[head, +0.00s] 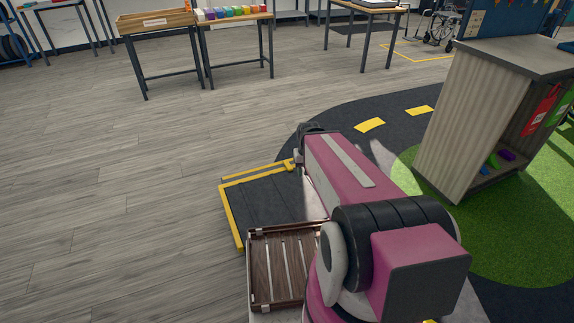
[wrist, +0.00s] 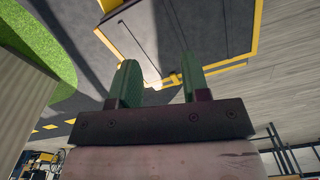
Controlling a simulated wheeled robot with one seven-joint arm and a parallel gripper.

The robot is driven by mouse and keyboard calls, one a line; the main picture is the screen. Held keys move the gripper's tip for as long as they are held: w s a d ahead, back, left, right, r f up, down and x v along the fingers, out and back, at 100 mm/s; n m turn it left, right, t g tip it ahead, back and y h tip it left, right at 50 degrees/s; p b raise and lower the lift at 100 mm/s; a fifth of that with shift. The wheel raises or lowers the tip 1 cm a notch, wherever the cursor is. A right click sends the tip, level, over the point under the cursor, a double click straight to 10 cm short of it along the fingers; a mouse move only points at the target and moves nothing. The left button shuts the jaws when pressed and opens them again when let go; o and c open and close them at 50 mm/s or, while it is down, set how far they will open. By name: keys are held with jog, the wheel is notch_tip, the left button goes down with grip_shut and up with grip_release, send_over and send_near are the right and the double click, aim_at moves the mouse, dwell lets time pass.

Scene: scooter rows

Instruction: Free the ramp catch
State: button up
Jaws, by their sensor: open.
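The ramp (head: 262,207) is a dark panel with yellow edges, lying on the floor left of my arm. In the wrist view the ramp (wrist: 195,30) fills the top, beyond the fingers. A small yellow fitting (head: 289,164) sits at its far right corner and may be the catch. In the wrist view a yellow piece (wrist: 174,79) shows between my fingers; I cannot tell whether it is the catch or touches them. My gripper (wrist: 159,72) is open, its two green fingers apart with nothing held. In the head view my arm hides most of it.
A grey cabinet (head: 450,125) stands on green turf (head: 525,240) at right. A slatted wooden tray (head: 280,268) is close beside my arm. Tables with a wooden box (head: 155,20) and coloured blocks (head: 230,12) stand at the back. The wooden floor at left is clear.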

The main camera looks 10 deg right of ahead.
jog(key=c, duration=0.4)
jog(key=shift+w+f, duration=0.15)
jog(key=shift+w, duration=0.2)
grip_shut()
jog(key=w+d+f+n+t+y, duration=0.1)
jog(key=w+d+f, duration=0.3)
jog(key=w+f, duration=0.7)
jog(key=w+d+f+n+t+y, duration=0.1)
jog(key=w+d+f+y, duration=0.2)
jog(key=w+f, duration=0.8)
jog(key=w+d+f+n+t+y, duration=0.1)
jog(key=w+d+f, duration=0.6)
jog(key=w, duration=1.9)
notch_tip(320, 180, down, 4)
jog(key=shift+n+y, duration=0.6)
jog(key=shift+y, duration=0.3)
jog(key=shift+d, duration=0.1)
